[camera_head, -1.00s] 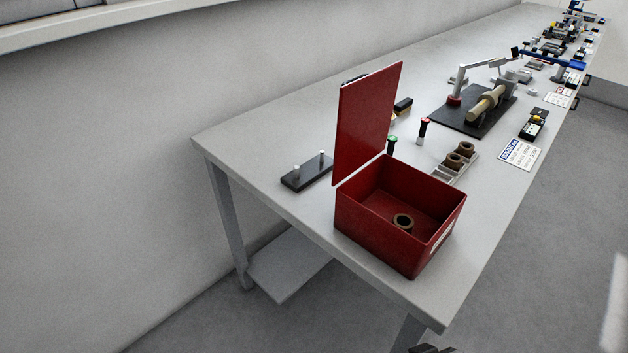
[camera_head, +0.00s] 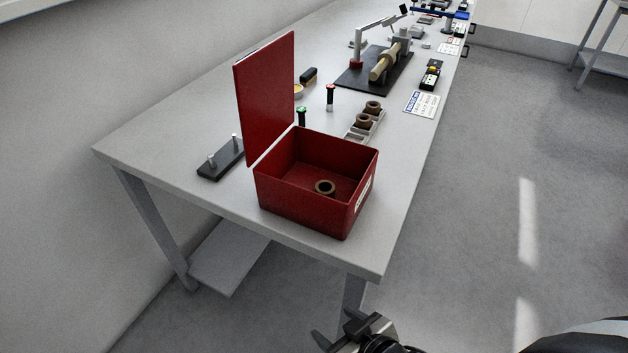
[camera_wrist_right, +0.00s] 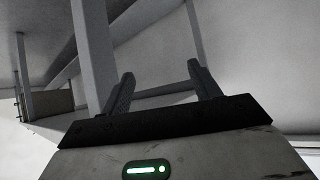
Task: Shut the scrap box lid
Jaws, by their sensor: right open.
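The red scrap box (camera_head: 302,207) stands near the front end of the bench in the head view. Its red lid (camera_head: 266,98) is open and stands upright along the box's left side. My right gripper (camera_head: 334,329) is at the bottom of the head view, below and in front of the bench end, apart from the box. In the right wrist view its two fingers (camera_wrist_right: 160,88) are spread with nothing between them, facing the bench's legs. My left gripper is not in view.
The bench (camera_head: 160,140) runs to the back right. A black block with two pins (camera_head: 221,160) lies left of the box. Behind the box are a tray with brown rings (camera_head: 365,124), a red-topped post (camera_head: 330,97) and a black fixture plate (camera_head: 352,80). The floor at right is clear.

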